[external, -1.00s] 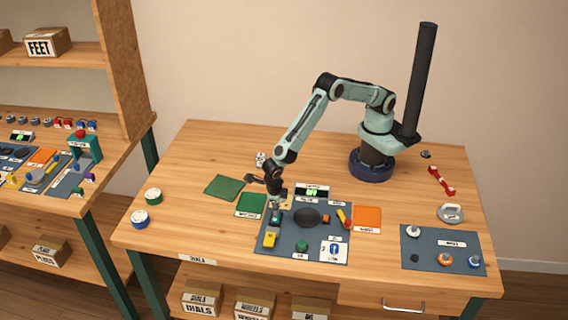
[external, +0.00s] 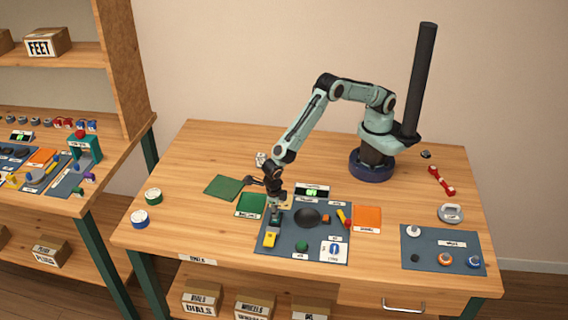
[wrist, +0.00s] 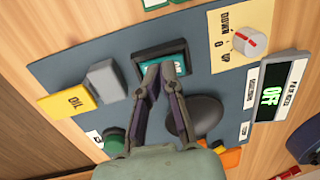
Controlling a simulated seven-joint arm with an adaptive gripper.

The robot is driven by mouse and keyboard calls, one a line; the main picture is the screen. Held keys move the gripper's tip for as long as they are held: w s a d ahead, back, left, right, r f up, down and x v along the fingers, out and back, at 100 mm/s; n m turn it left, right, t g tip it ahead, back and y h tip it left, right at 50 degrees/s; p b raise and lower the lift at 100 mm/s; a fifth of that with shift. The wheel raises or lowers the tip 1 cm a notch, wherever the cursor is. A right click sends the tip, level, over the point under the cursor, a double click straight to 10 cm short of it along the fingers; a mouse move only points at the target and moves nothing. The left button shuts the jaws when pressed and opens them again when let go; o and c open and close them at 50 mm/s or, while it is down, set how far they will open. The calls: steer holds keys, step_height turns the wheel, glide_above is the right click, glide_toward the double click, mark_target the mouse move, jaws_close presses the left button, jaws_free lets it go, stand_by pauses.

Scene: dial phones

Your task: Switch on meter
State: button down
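The meter is a white-framed box with a dark screen (wrist: 270,92); its green text reads OFF in the wrist view. In the external view it stands at the back edge of the blue-grey panel (external: 312,191). A teal rocker switch in a dark frame (wrist: 178,58) sits on the panel, left of the meter in the wrist view. My gripper (wrist: 160,70) has its fingertips close together over this switch, with nothing seen between them. The tips cover part of the switch; contact cannot be told. In the external view my gripper (external: 275,206) points down at the panel's back left.
Around the switch are a yellow plate with a white knob (wrist: 250,42), a yellow OIL block (wrist: 70,98), a dark round disc (wrist: 205,115) and a green button (wrist: 115,140). Green squares (external: 225,187) and an orange square (external: 367,218) flank the panel. The front left table is mostly clear.

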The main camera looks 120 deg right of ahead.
steer(key=shift+a+r, duration=0.1)
step_height(320, 180, up, 14)
steer(key=w+a, duration=0.2)
stand_by(0.5)
glide_toward(275, 222)
steer(key=shift+g, duration=0.3)
steer(key=s+d+f, duration=0.1)
steer(key=f, duration=0.1)
steer(key=d+f, duration=0.1)
steer(key=f, duration=0.1)
steer(key=s+d+f, duration=0.1)
steer(key=f, duration=0.2)
steer(key=shift+s, duration=0.4)
